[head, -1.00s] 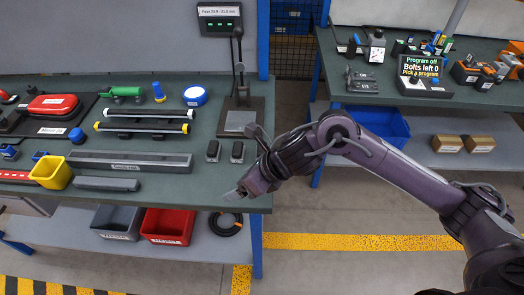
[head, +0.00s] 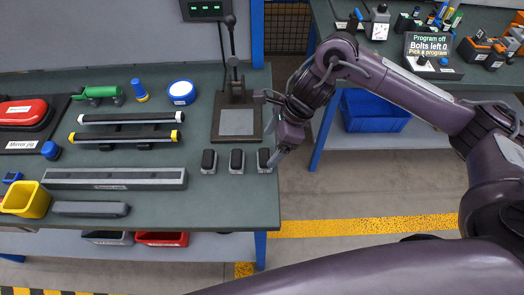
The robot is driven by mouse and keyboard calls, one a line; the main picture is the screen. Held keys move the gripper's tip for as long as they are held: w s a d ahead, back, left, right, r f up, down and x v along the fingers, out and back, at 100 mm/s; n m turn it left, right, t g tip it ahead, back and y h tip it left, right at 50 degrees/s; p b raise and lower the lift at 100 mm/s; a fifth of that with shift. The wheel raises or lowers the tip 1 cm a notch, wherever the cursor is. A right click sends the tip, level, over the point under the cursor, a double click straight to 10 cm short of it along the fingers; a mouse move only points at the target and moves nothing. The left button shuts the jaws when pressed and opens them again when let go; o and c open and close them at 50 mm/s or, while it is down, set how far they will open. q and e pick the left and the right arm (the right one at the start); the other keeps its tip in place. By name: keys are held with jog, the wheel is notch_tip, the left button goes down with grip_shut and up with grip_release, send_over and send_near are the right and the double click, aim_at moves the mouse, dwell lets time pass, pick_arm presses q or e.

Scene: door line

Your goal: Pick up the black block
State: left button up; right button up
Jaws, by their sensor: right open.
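Three small black blocks with pale lower edges stand in a row near the right front of the green bench: a left one (head: 208,161), a middle one (head: 237,161) and a right one (head: 264,160). My right gripper (head: 275,158) is over the bench's right edge, just right of the right block and very close to it. Its jaws are open and hold nothing that I can see. Contact with the block cannot be told. My left gripper is not in view.
A lever press (head: 237,122) stands right behind the blocks. A long grey bar (head: 114,178), a dark grey bar (head: 90,209) and a yellow bin (head: 25,200) lie to the left. The bench top in front of the blocks is clear. A blue crate (head: 375,112) is beyond the gap.

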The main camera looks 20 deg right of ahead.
aim_at(264, 155)
jog(key=p+x, duration=0.2)
jog(key=x, duration=0.1)
jog(key=shift+s, duration=0.35)
jog(key=shift+x, duration=1.2)
jog(key=shift+w+a+f, duration=0.1)
jog(key=shift+w+f, duration=0.1)
jog(key=shift+f, duration=0.1)
jog(key=shift+r, duration=0.1)
jog(key=c, duration=1.3)
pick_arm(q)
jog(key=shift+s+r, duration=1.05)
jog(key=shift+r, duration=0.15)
pick_arm(e)
jog(key=shift+o, duration=0.2)
